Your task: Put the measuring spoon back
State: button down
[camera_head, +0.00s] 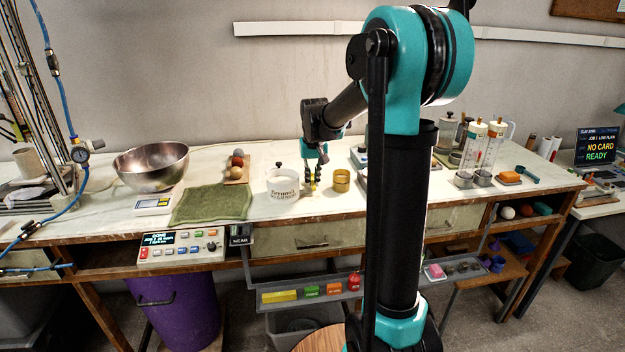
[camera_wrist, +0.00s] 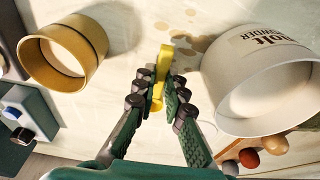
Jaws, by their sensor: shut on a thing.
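My gripper (camera_head: 314,176) is low over the worktop, between a white labelled tub (camera_head: 283,190) on its left and a small amber cup (camera_head: 341,183) on its right. In the wrist view my gripper (camera_wrist: 158,100) has its fingers shut on a yellow measuring spoon (camera_wrist: 162,65), whose upper part shows between the fingertips. The spoon also shows as a small yellow bit in the head view (camera_head: 313,187). Its lower end is partly hidden by the fingers. In the wrist view the amber cup (camera_wrist: 98,40) is at left and the white tub (camera_wrist: 225,75) at right, both apart from the spoon.
A green cloth (camera_head: 210,204), a steel bowl (camera_head: 150,165) and a board with several balls (camera_head: 238,168) lie to the left. Brown stains mark the worktop near the spoon. Clear dispensers (camera_head: 490,145) stand at the right. A shelf with coloured blocks (camera_head: 310,291) hangs below the front edge.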

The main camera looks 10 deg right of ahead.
jog(key=shift+f, duration=0.55)
jog(key=c, duration=1.6)
grip_release()
notch_tip(320, 180, up, 13)
jog(key=s, duration=0.2)
jog(key=shift+s, duration=0.15)
